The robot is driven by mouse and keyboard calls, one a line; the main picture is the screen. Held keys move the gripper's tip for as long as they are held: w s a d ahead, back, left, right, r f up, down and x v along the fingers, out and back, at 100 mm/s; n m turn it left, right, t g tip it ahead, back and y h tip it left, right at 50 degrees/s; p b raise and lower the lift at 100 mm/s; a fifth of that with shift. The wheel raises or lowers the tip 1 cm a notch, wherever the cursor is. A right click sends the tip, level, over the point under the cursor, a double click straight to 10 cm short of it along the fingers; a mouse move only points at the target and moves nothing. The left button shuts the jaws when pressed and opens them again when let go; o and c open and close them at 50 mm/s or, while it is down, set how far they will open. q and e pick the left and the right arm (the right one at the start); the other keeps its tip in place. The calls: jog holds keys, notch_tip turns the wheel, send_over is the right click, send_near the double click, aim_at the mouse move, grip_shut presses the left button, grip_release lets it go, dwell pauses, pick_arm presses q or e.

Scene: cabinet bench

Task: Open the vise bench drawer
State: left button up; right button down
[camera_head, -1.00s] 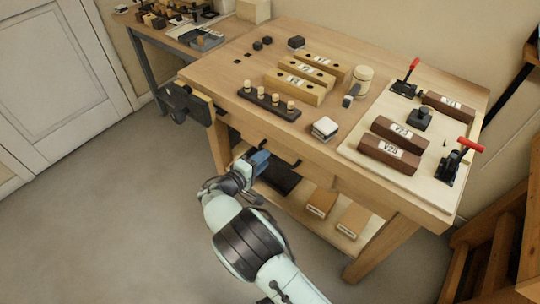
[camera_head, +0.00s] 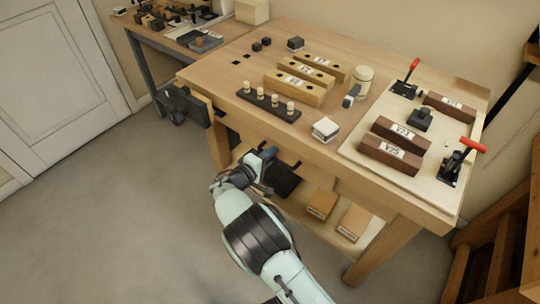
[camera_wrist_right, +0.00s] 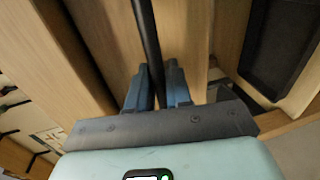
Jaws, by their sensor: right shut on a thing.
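The wooden vise bench (camera_head: 215,75) has a drawer front (camera_head: 315,160) under the near edge of its top. I see no clear gap around the drawer front in the head view. A dark bar handle (camera_head: 296,164) runs along it, partly hidden by my gripper. In the right wrist view the dark bar (camera_wrist_right: 147,40) passes between two blue fingers. My right gripper (camera_head: 268,155) is at the bar's left part, and its fingers (camera_wrist_right: 158,88) are closed on it. My left gripper is not in view.
A dark vise (camera_head: 185,103) sticks out at the bench's left end. The lower shelf holds a dark tray (camera_head: 282,180) and orange-brown blocks (camera_head: 322,203). Blocks, a peg rack (camera_head: 268,106) and a board with red-handled clamps (camera_head: 455,165) are on top. The floor at left is clear.

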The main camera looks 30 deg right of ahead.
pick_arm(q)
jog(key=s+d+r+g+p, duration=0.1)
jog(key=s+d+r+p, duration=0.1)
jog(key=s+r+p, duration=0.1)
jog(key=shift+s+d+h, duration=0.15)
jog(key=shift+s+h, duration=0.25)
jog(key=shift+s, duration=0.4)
pick_arm(e)
jog(key=f+v, duration=0.3)
jog(key=v, duration=1.1)
jog(key=a+f+v, duration=0.1)
jog(key=f+v, duration=0.2)
jog(key=v, duration=1.1)
jog(key=shift+s, duration=0.35)
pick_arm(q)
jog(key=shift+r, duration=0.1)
pick_arm(e)
jog(key=c, duration=1.2)
grip_release()
jog(key=shift+c, duration=0.2)
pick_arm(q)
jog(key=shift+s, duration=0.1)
pick_arm(e)
jog(key=shift+a, duration=0.1)
